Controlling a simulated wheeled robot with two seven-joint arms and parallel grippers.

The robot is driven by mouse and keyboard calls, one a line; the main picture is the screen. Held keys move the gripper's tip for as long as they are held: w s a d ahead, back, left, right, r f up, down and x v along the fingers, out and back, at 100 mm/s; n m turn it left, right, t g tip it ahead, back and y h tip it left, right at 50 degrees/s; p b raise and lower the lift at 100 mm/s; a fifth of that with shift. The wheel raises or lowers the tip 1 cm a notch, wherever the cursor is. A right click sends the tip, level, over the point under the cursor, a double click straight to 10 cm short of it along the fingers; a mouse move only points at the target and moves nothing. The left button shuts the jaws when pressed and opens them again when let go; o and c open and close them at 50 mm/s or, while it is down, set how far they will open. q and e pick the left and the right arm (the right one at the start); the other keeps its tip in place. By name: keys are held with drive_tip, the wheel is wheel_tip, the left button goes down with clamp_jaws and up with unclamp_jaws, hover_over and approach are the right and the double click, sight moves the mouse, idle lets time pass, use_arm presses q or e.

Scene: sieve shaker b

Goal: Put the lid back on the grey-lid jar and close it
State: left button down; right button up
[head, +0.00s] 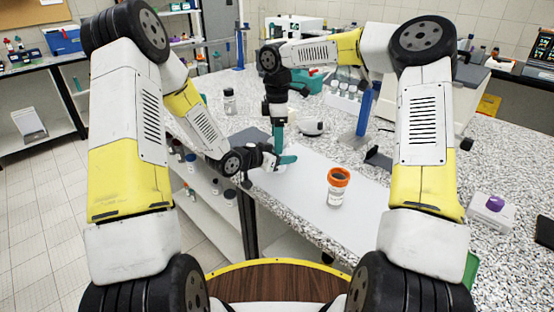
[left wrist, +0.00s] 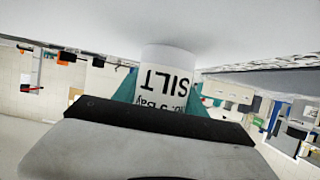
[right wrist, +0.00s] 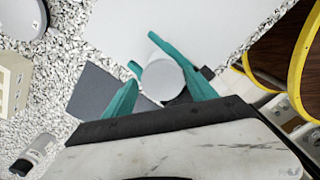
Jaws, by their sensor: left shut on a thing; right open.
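A white jar (left wrist: 165,72) with a black SILT label stands on the white mat, upside down in the left wrist view. My left gripper (head: 280,161) is shut on its side, with teal fingers on both sides of it. In the right wrist view a round light-grey top (right wrist: 162,82), seemingly the grey lid, shows from above; whether it is seated on the jar or turned tight I cannot tell. My right gripper (head: 281,152) points down over it, open, with a fingertip on each side; contact is unclear. In the head view the grippers mostly hide the jar.
A blue stand (head: 362,125) and a small white round device (head: 312,128) are behind. A dark grey pad (right wrist: 100,95) lies beside the jar. The mat's front right is clear.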

drive_tip(key=shift+s+a, duration=0.1)
drive_tip(key=shift+s, duration=0.05)
drive_tip(key=shift+r, duration=2.25)
drive_tip(key=shift+c, duration=0.4)
wheel_tip(320, 180, up, 2)
drive_tip(key=shift+a+r+n, duration=0.1)
drive_tip(key=shift+n, duration=1)
drive_tip(key=shift+r+n, duration=0.6)
drive_tip(key=shift+r, duration=0.05)
drive_tip(key=shift+f, duration=0.1)
drive_tip(key=shift+f, duration=3.95)
